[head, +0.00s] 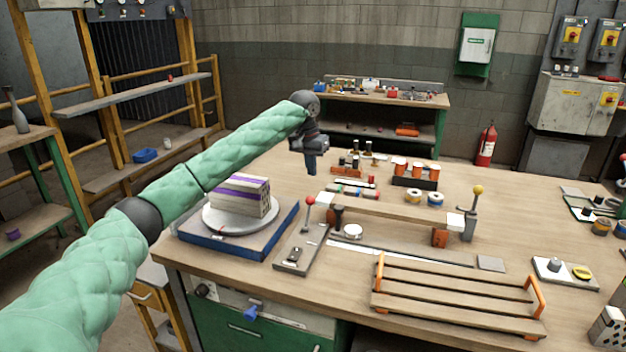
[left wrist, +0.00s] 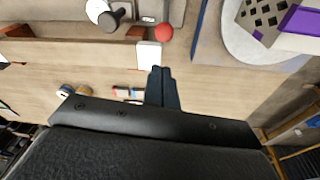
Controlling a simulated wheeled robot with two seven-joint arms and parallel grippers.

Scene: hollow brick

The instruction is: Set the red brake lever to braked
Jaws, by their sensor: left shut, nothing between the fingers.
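The red brake lever shows as a red ball knob (head: 309,200) on a thin stem, standing close to upright on a grey base plate (head: 293,264) on the workbench. In the left wrist view the red knob (left wrist: 164,32) appears beyond the fingertips, beside a white block. My left gripper (head: 311,172) points down above the bench, behind the knob in the head view. Its fingers (left wrist: 161,72) are shut and empty, apart from the knob. My right gripper is in neither view.
A hollow brick with purple stripes (head: 241,195) sits on a round turntable (head: 215,221) left of the lever. A wooden beam (head: 395,214) on brick-coloured supports stands to its right, with a yellow-knobbed post (head: 478,190). A slatted wooden rack (head: 450,308) lies in front right.

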